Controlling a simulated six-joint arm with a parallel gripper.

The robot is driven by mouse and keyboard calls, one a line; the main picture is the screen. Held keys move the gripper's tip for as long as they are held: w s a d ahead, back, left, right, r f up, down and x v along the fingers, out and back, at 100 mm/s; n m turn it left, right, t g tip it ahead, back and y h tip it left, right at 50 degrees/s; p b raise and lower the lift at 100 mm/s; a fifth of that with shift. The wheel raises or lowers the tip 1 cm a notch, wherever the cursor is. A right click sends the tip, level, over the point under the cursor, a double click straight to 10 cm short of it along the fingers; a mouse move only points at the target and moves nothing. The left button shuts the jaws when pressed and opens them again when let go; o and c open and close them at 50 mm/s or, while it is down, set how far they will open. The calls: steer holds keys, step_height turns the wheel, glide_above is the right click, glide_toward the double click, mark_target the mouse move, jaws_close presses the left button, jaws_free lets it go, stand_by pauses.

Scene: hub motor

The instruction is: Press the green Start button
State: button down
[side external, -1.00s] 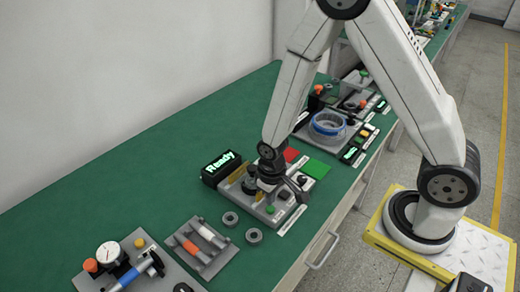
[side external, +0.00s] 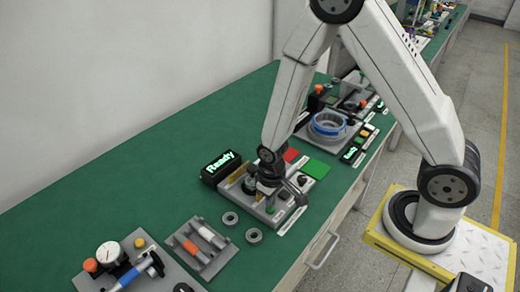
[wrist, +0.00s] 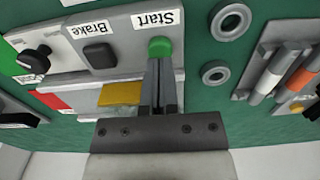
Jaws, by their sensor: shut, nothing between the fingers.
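The green Start button (wrist: 160,46) sits on a grey panel, beside the label "Start" in the wrist view. In the side view the green button (side external: 270,210) shows at the front of the station, just below my gripper (side external: 272,197). In the wrist view my gripper (wrist: 158,62) is shut and empty, its narrow fingertips right at the button's edge. I cannot tell whether they touch it. The display (side external: 221,167) reads "Ready".
A dark Brake button (wrist: 100,55) and a black knob (wrist: 35,58) share the panel. Two grey rings (wrist: 230,21) lie beside it. A rack (side external: 201,247) with orange and white handled tools stands nearby. Bare green table lies to the left.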

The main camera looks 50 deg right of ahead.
steer(key=shift+f, duration=0.85)
steer(key=shift+r, duration=3.55)
step_height(320, 180, up, 7)
steer(key=shift+d, duration=0.1)
